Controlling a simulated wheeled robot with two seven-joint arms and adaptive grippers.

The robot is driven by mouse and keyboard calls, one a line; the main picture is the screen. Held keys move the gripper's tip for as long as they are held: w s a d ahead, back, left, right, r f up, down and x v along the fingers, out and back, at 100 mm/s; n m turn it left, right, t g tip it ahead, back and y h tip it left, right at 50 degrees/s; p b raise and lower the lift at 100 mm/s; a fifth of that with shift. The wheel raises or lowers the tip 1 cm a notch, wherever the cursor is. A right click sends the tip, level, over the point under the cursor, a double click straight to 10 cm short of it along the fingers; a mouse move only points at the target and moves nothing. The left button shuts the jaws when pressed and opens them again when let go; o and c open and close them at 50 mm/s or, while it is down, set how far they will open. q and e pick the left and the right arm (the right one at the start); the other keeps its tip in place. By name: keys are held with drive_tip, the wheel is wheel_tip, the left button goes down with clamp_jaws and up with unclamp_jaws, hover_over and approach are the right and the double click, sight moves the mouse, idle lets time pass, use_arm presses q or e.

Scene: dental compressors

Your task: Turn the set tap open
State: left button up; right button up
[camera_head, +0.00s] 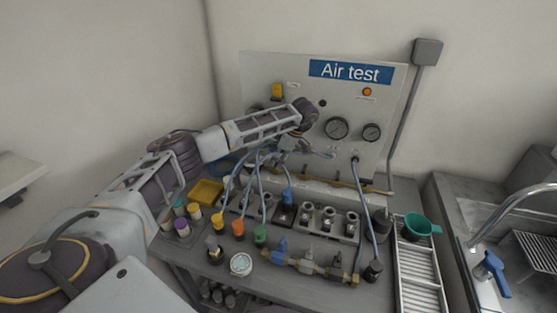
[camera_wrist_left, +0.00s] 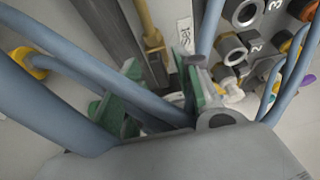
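My left arm reaches in from the left to the Air test panel (camera_head: 390,110). My left gripper (camera_head: 280,152) points down in front of the panel's lower part, among blue hoses, and is small and partly hidden there. In the left wrist view the gripper's green-padded fingers (camera_wrist_left: 160,98) are apart, with blue hoses (camera_wrist_left: 125,92) crossing in front of them. A white label (camera_wrist_left: 185,35), seemingly reading SET, lies just beyond the fingers. A pale fitting (camera_wrist_left: 232,92) is beside the right finger. I cannot make out the set tap for certain. My right gripper is not in view.
Two gauges (camera_head: 337,128) and an orange lamp (camera_head: 367,91) are on the panel. Coloured hose ends, a blue-handled brass manifold (camera_head: 308,265) and a block of sockets (camera_head: 329,222) crowd the bench. A green cup (camera_head: 419,226) and a sink (camera_head: 510,235) are on the right.

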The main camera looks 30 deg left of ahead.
use_arm(q)
drive_tip(key=v, duration=1.2)
drive_tip(key=shift+r, duration=0.1)
idle(0.5)
